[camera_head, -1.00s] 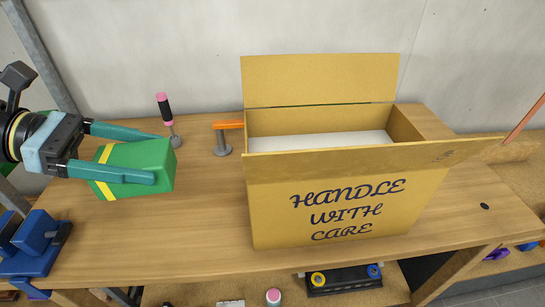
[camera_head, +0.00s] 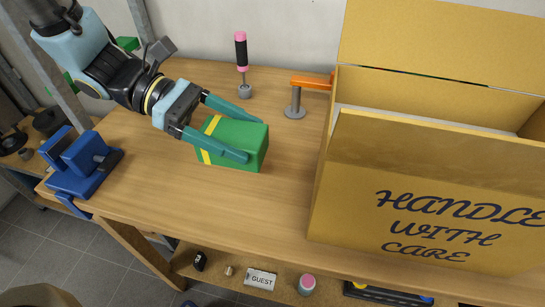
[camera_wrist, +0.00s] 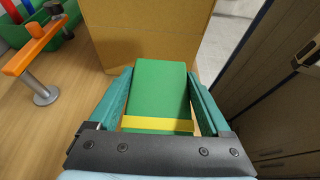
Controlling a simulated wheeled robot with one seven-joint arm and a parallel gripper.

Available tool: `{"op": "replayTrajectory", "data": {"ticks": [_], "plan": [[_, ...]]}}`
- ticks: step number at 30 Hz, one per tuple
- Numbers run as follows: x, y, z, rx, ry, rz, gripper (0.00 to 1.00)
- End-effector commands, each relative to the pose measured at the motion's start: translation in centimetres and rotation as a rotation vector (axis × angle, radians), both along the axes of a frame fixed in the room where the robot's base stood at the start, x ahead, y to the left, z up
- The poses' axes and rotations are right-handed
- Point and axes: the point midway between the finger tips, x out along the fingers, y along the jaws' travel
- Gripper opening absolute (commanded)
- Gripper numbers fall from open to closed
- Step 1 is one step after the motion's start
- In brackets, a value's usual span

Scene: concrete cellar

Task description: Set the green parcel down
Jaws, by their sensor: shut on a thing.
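The green parcel (camera_head: 244,133) has a yellow band and sits between the two teal fingers of my gripper (camera_head: 252,139). My gripper is shut on its sides. In the head view the parcel is over the bare wooden bench, left of the cardboard box; whether its underside touches the bench I cannot tell. In the wrist view the parcel (camera_wrist: 160,93) lies between both fingers, with the cardboard box beyond it.
A large open cardboard box (camera_head: 430,210) marked HANDLE WITH CARE stands to the right. A pink-and-black screwdriver (camera_head: 241,52) and an orange-topped metal post (camera_head: 295,100) stand behind. A blue vise (camera_head: 84,160) is at the left. The bench top (camera_head: 200,205) in front is clear.

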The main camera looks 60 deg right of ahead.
Motion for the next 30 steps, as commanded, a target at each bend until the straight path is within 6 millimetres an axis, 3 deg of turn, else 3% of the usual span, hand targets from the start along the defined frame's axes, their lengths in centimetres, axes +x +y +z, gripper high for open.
{"op": "replayTrajectory", "data": {"ticks": [9, 21, 30], "plan": [[-0.1, 0.0, -4.5, 0.005, 0.003, 0.000, 0.12], [-0.1, 0.0, -8.4, 0.004, 0.003, 0.000, 0.12], [0.0, 0.0, -9.5, -0.001, 0.001, 0.001, 0.12]]}}
